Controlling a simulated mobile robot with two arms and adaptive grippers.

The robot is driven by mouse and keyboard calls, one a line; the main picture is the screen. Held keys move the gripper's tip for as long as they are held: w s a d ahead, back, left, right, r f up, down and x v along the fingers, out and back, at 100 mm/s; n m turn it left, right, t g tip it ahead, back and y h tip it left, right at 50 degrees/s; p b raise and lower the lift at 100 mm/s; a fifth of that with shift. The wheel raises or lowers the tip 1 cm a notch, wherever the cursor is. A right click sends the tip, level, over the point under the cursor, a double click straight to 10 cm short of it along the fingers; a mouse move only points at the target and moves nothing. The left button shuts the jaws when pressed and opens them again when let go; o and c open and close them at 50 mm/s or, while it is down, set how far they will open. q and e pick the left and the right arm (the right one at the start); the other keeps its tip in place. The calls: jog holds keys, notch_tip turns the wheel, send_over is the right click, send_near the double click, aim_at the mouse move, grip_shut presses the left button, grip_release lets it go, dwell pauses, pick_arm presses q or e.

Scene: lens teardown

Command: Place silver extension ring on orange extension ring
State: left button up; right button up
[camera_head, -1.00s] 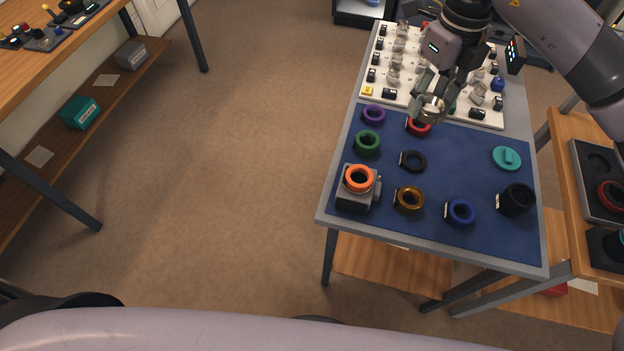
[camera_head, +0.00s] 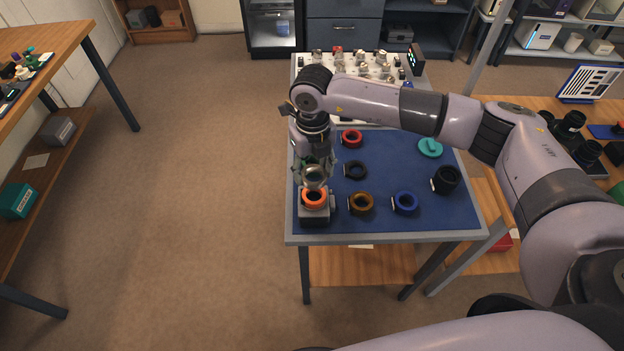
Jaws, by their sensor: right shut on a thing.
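The orange extension ring (camera_head: 314,203) sits on top of a grey block-shaped holder (camera_head: 314,217) at the front left corner of the blue mat. My right gripper (camera_head: 314,172) points down and is shut on the silver extension ring (camera_head: 315,181). The silver ring is just above and behind the orange ring in the picture. I cannot tell whether the two rings touch. My left gripper is not in view.
The blue mat (camera_head: 415,166) also bears a red ring (camera_head: 352,138), a black ring (camera_head: 355,170), a brown ring (camera_head: 361,203), a blue ring (camera_head: 405,202), a black cylinder (camera_head: 446,179) and a teal cap (camera_head: 430,147). A white board with small parts lies behind.

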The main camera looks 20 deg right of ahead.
aim_at(312, 192)
jog(key=shift+f, duration=0.9)
notch_tip(312, 192, down, 3)
jog(key=shift+f+p, duration=0.2)
jog(key=shift+p, duration=0.3)
jog(key=shift+f, duration=0.4)
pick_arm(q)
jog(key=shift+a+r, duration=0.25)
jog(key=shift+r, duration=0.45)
pick_arm(e)
jog(key=shift+f, duration=0.1)
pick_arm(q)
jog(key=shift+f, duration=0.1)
pick_arm(e)
jog(key=shift+f, duration=0.1)
jog(key=shift+f, duration=0.15)
jog(key=o, duration=1.2)
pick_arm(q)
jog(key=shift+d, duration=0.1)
